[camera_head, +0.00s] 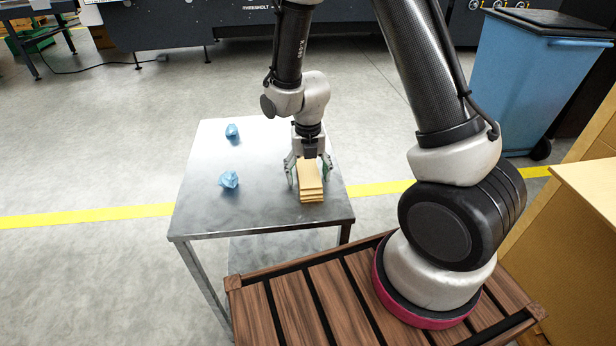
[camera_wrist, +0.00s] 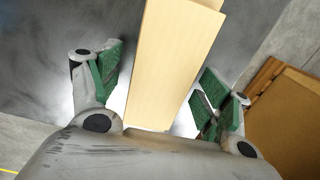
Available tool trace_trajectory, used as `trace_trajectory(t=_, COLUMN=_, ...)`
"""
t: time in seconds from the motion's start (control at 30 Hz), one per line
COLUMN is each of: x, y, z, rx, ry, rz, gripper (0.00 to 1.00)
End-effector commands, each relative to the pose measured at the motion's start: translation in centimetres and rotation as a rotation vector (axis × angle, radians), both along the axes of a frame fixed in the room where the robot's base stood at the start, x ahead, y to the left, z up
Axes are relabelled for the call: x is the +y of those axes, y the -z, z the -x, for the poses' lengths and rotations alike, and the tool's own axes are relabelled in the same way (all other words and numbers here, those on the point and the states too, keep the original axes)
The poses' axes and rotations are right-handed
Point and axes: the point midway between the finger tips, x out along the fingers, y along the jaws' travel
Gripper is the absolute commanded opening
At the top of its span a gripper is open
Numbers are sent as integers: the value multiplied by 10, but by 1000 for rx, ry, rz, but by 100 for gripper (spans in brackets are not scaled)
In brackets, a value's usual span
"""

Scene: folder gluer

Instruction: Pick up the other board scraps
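A small stack of tan board scraps (camera_head: 311,182) lies on the grey metal table (camera_head: 262,220). My gripper (camera_head: 307,180) is low over the stack, with one finger on each side of it. In the wrist view the scraps (camera_wrist: 172,60) run between the two green finger pads of my gripper (camera_wrist: 160,92). A gap shows between each pad and the scraps, so the gripper is open around them.
A blue bin (camera_head: 530,80) stands at the back right. Tan cartons (camera_head: 590,190) are at the right. The table's front left is clear.

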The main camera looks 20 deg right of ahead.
Motion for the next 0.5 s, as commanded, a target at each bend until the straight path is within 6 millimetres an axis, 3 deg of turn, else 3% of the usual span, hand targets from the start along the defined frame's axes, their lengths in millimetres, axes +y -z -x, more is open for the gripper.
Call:
trace_trajectory(t=0.03, x=0, y=0, z=0, rx=0, ry=0, rz=0, gripper=66)
trace_trajectory(t=0.2, x=0, y=0, z=0, rx=0, ry=0, rz=0, gripper=35)
trace_trajectory(t=0.5, x=0, y=-1, z=0, rx=0, ry=0, rz=0, gripper=35)
